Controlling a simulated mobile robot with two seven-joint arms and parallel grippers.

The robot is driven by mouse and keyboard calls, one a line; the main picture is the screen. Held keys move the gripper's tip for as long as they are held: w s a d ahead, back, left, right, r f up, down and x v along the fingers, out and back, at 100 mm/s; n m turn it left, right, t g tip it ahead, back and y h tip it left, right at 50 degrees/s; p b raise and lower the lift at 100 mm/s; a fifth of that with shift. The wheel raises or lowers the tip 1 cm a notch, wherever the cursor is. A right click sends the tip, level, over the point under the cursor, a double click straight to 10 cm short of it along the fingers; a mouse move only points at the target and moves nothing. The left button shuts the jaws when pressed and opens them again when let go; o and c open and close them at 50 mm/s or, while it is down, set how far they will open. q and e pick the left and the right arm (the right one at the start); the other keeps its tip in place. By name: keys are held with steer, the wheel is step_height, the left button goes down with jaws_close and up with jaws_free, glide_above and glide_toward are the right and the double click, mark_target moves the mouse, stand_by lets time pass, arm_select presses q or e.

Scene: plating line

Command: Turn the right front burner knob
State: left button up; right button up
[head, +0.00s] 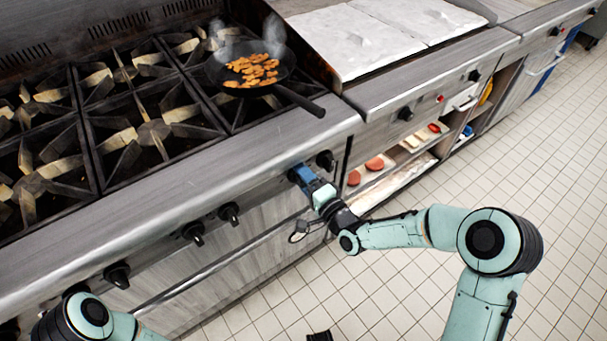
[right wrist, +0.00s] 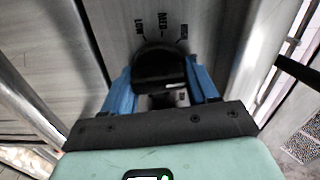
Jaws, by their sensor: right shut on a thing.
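The stove's front panel carries a row of black knobs. My right gripper (head: 299,174) is at the second visible knob from the right. In the right wrist view its blue fingers (right wrist: 165,92) are shut on the sides of that black burner knob (right wrist: 158,62). LOW, MED and a partly hidden third label show on the panel around the knob. The head view hides most of the held knob behind the gripper. A black pan (head: 222,76) with browned pieces sits on the right-hand burner grate, with smoke above it.
Another knob (head: 325,160) is close to the right of my gripper. More knobs (head: 229,213) line the panel to its left. The pan's handle (head: 300,101) reaches over the stove's front edge. An open shelf (head: 385,178) with food stands to the right. The tiled floor (head: 400,290) is clear.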

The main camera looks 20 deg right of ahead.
arm_select(q)
steer(key=shift+s+d+r, duration=0.25)
steer(key=shift+s+r, duration=0.15)
steer(key=shift+s, duration=0.2)
arm_select(e)
steer(key=shift+f+m, duration=0.1)
steer(key=shift+m, duration=0.6)
steer(key=o, duration=1)
arm_select(q)
steer(key=shift+g+h, duration=0.3)
steer(key=shift+g, duration=0.4)
steer(key=s+r+p, duration=0.1)
steer(key=s+d+r+p, duration=0.1)
steer(key=s, duration=0.1)
steer(key=shift+d+r, duration=0.2)
arm_select(e)
steer(key=v, duration=1.3)
steer(key=shift+s, duration=0.25)
